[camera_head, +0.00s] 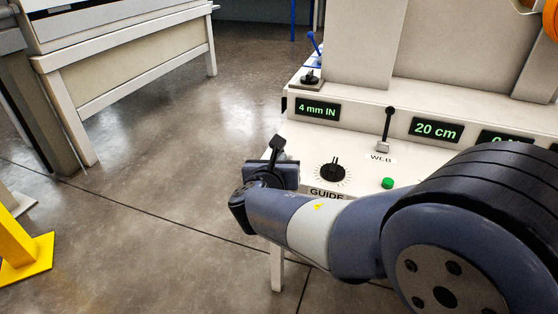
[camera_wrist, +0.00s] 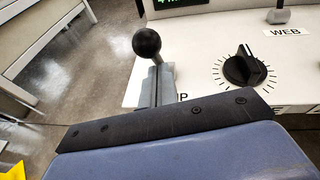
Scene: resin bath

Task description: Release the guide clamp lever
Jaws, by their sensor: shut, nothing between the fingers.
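The guide clamp lever, a dark stalk with a black ball knob (camera_wrist: 147,42), stands just beyond my gripper (camera_wrist: 155,70) in the wrist view. My gripper's grey fingers are shut and empty, with the knob showing above their tips. The fingers hide the lower stalk, and I cannot tell whether they touch it. In the head view the lever's knob (camera_head: 277,142) shows at the left front corner of the machine, and my wrist hides its base. Only a letter P of a label shows beside the fingers.
Right of the lever is a black GUIDE dial (camera_head: 333,172), also in the wrist view (camera_wrist: 245,68). A yellow stand (camera_head: 27,258) is at left. Floor between is clear.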

